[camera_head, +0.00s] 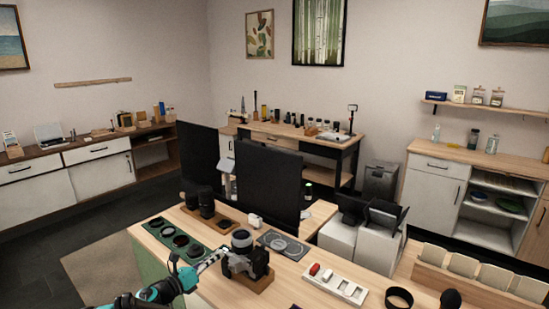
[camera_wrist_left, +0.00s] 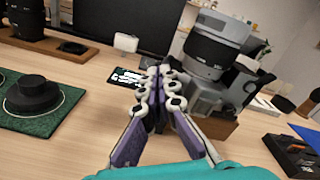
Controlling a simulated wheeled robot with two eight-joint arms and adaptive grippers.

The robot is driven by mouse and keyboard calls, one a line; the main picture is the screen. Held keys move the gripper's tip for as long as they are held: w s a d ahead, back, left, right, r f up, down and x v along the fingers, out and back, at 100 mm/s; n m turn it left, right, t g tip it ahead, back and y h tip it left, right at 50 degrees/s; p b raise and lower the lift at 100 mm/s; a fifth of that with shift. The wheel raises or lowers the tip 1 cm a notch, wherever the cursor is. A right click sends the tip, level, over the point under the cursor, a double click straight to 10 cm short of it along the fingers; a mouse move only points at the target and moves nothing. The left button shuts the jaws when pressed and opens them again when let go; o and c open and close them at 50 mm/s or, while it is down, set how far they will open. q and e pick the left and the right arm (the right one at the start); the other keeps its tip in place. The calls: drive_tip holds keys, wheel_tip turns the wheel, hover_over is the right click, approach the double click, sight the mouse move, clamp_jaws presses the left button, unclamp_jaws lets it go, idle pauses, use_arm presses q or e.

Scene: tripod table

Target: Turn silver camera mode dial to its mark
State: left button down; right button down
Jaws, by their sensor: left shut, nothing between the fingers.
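My right gripper is not in view.
A green mat (camera_head: 196,254) with dark rings lies left of the camera, and a grey tray (camera_head: 282,245) lies behind it. A white strip with a red piece (camera_head: 335,284) is to the right. Black monitors (camera_head: 268,180) stand behind. Some bare tabletop shows between these.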

use_arm(q)
drive_tip(key=v, duration=0.6)
idle(0.3)
drive_tip(key=shift+a+r, duration=0.1)
drive_tip(key=shift+a, duration=0.05)
